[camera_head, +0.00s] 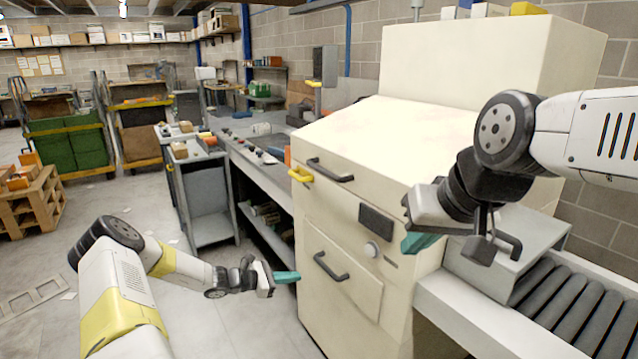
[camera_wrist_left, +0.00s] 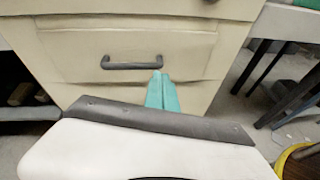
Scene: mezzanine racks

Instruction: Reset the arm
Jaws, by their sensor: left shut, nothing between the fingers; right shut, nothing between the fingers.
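My left gripper (camera_head: 286,277) is at the lower middle of the head view, in front of the cream machine (camera_head: 340,275). Its teal fingers are shut and empty; they also show in the left wrist view (camera_wrist_left: 161,92), just below a dark drawer handle (camera_wrist_left: 132,64) in the picture. I cannot tell whether they touch the machine. My right gripper (camera_head: 420,242) is at the right of the head view, in front of the machine's right side. Its teal fingers are shut with nothing between them, and they are partly hidden by the wrist.
A roller conveyor (camera_head: 565,310) runs out at the machine's lower right. A workbench (camera_head: 265,165) with small items and a grey cart (camera_head: 205,205) stand left of the machine. A wooden pallet stack (camera_head: 32,205) is at far left. The floor between is mostly clear.

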